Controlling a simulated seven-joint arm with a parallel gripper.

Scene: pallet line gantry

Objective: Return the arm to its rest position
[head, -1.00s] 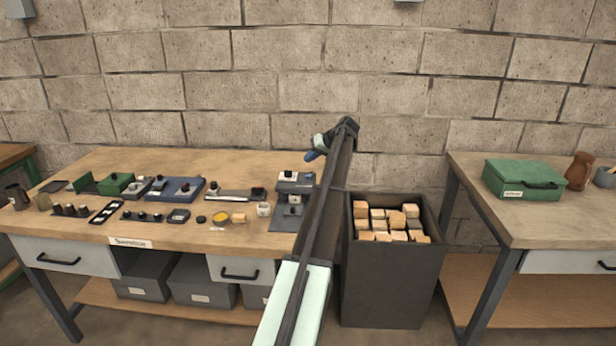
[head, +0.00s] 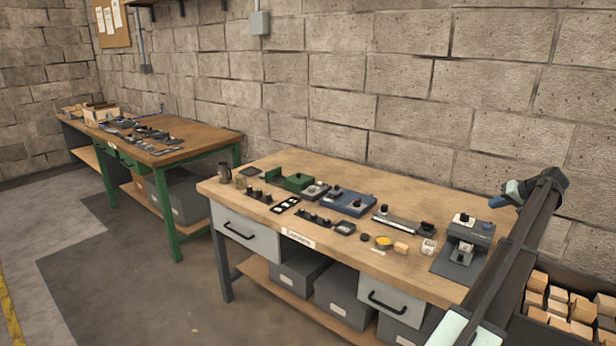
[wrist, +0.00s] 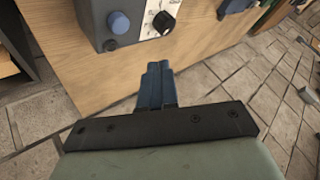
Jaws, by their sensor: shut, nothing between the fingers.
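My arm reaches up from the bottom right in the head view, in front of the right end of the near workbench (head: 270,205). My gripper (head: 497,201) is at its far end, small, above the back right of the bench. In the wrist view the blue fingers of my gripper (wrist: 158,70) are together with nothing between them. They point towards the wooden bench top (wrist: 140,85), near a grey device (wrist: 125,22) with a blue button and a black knob.
A grey press-like device (head: 467,238) stands at the bench's right end. Several small parts and a blue fixture (head: 350,203) lie along the bench. A bin of wooden blocks (head: 560,300) is at the right. A green-legged bench (head: 200,140) stands at the left, with open floor (head: 130,270) before it.

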